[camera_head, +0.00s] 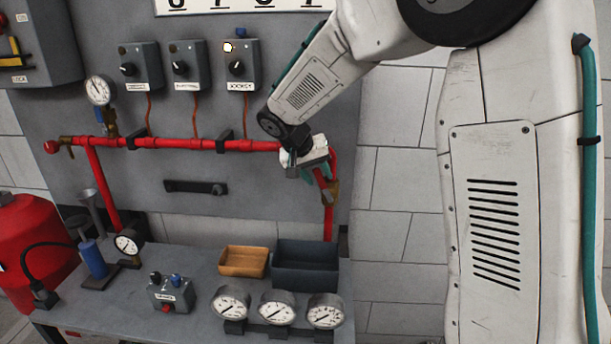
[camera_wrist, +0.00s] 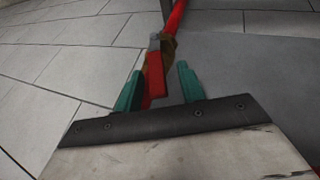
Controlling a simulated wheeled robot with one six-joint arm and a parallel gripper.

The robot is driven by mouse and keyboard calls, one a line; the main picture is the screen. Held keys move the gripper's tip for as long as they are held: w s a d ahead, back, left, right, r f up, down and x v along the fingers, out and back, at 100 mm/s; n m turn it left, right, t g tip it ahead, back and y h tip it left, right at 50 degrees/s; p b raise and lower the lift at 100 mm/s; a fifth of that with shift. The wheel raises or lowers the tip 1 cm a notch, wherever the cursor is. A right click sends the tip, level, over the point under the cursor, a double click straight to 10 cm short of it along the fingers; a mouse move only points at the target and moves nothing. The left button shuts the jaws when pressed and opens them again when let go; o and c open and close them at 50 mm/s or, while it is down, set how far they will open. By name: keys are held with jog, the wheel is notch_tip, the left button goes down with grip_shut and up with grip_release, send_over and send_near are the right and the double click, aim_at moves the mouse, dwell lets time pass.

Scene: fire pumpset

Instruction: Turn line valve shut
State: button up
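The line valve has a brass body (camera_head: 331,193) on the right-hand vertical run of red pipe. Its red lever (camera_wrist: 155,76) shows in the wrist view, with the brass body behind it. My gripper (camera_head: 312,172) is at the valve, below the right end of the horizontal pipe. In the wrist view my gripper (camera_wrist: 160,78) has its two green fingers apart, one on each side of the lever. A gap shows between the lever and the right finger; the left finger is close to it, and contact is unclear. My gripper partly hides the valve in the head view.
The red pipe (camera_head: 185,143) runs along a grey panel below several knob boxes. Below is a grey bench with a wooden tray (camera_head: 243,261), a dark bin (camera_head: 305,265), gauges (camera_head: 277,308) and a button box (camera_head: 170,294). A red cylinder (camera_head: 30,245) stands at left.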

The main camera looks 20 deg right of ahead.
jog(key=v, duration=0.8)
jog(key=shift+c, duration=0.3)
